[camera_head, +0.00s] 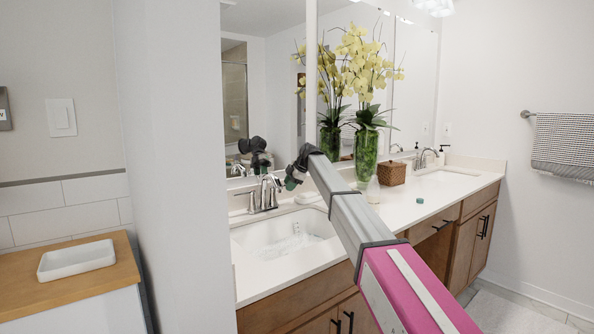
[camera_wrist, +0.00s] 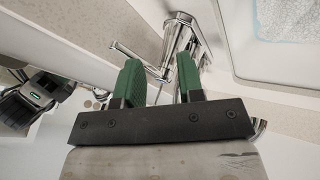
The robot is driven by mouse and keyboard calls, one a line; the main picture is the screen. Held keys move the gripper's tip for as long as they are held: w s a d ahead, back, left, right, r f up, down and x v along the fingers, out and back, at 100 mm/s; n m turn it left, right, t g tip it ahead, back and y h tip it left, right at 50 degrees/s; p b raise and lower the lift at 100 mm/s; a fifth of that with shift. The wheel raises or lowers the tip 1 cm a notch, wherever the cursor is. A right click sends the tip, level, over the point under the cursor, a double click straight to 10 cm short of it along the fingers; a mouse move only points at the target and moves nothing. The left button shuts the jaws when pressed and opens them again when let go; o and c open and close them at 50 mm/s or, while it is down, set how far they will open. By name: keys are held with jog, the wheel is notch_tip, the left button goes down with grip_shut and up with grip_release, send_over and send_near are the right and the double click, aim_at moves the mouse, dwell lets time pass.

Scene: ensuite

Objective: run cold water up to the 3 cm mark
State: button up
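The near sink basin (camera_head: 255,248) is white and set in the counter. A clear, rippled patch, seemingly water, shows on its floor; no depth mark is readable. The wrist view shows this rippled patch (camera_wrist: 288,20) at upper right. The chrome faucet (camera_head: 266,190) stands behind the basin; its body (camera_wrist: 182,38) shows beyond my fingers. A thin chrome lever (camera_wrist: 127,52) passes behind my left finger; contact cannot be told. My gripper (camera_wrist: 160,68) is open, its two green fingers apart with nothing gripped. In the head view my gripper (camera_head: 291,181) is beside the faucet, to its right.
A green glass vase (camera_head: 366,155) with yellow orchids and a brown woven box (camera_head: 391,173) stand behind my arm. A small green item (camera_head: 420,200) lies on the counter. The mirror (camera_head: 285,80) rises behind the faucet. A wall (camera_head: 180,150) closes the left side.

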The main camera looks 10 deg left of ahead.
jog(key=s+d+r+m+t+h, duration=0.1)
jog(key=s+d+r+m, duration=0.3)
jog(key=s+r, duration=0.5)
jog(key=shift+s+d+t, duration=0.3)
jog(key=shift+d+t, duration=0.3)
jog(key=shift+d, duration=0.5)
